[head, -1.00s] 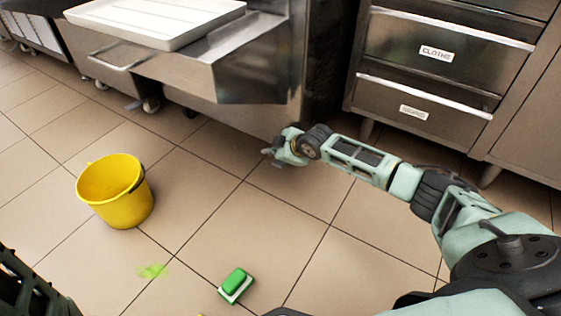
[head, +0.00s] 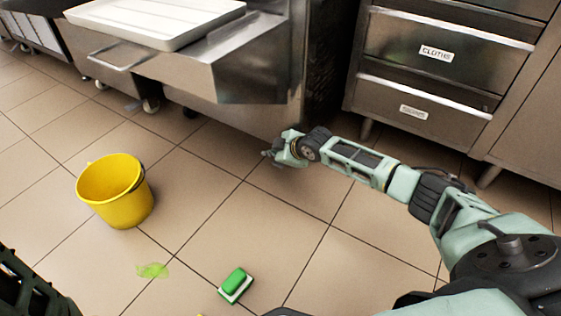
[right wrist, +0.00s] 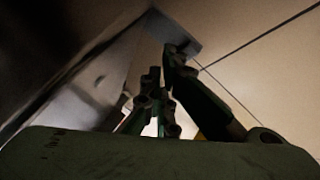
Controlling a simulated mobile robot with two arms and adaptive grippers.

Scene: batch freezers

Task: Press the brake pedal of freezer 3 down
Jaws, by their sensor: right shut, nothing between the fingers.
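A stainless steel freezer (head: 205,108) stands at the top of the head view; I cannot read a number on it. My right gripper (head: 268,154) is low, at the floor by the lower right front corner of this freezer. It is shut and empty. In the right wrist view my right gripper's fingers (right wrist: 162,100) point at a small grey plate-like part (right wrist: 172,30) under the dark edge of the unit. It may be the brake pedal, but I cannot tell, nor whether the fingers touch it. My left gripper is not in view.
A yellow bucket (head: 122,205) stands on the tiled floor at left. A green sponge-like block (head: 236,283) and a green spill (head: 152,270) lie near the front. A white tray (head: 150,22) sits on the freezer's front. A steel drawer cabinet (head: 440,62) stands at right.

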